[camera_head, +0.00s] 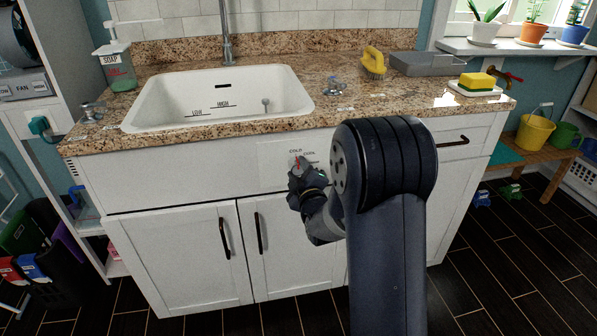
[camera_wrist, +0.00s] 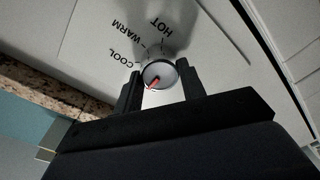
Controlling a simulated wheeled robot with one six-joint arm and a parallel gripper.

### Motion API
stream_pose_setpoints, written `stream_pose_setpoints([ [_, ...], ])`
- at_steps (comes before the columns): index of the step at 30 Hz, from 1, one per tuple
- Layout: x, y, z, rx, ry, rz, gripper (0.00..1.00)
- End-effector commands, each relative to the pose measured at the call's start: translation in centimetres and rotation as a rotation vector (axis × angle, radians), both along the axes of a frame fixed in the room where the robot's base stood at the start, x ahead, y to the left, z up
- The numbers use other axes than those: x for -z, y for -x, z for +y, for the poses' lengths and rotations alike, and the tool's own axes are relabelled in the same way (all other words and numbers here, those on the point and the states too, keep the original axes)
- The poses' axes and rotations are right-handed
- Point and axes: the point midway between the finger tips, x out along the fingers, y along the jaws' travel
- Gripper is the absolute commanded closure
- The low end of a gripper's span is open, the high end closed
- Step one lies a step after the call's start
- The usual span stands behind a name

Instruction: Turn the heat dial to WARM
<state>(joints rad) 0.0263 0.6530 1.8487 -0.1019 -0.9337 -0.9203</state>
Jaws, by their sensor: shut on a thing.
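The heat dial (camera_wrist: 163,71) is a small round knob with a red pointer on a white panel (camera_head: 272,158) at the sink cabinet front. My gripper (camera_wrist: 160,84) has one finger on each side of the dial and is shut on it. In the wrist view the pointer is turned to the lower left, away from the WARM label (camera_wrist: 130,36), the COOL label (camera_wrist: 123,59) and the HOT label (camera_wrist: 161,28).
The granite counter (camera_head: 345,102) overhangs just above the panel. A white sink (camera_head: 217,98) is set in it. Cabinet doors with dark handles (camera_head: 224,238) are below. A drawer handle (camera_head: 452,141) is to the right, and the dark floor in front is clear.

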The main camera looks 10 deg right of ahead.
Motion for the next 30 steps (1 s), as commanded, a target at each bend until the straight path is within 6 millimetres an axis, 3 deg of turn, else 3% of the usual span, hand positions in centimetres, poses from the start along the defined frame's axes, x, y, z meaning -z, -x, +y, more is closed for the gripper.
stream_pose_setpoints([
  [14, 0.37, 0.0, -0.02, -0.001, -0.112, -0.002, 0.84],
  [30, 0.43, -0.01, -0.12, -0.002, -0.593, -0.002, 0.84],
])
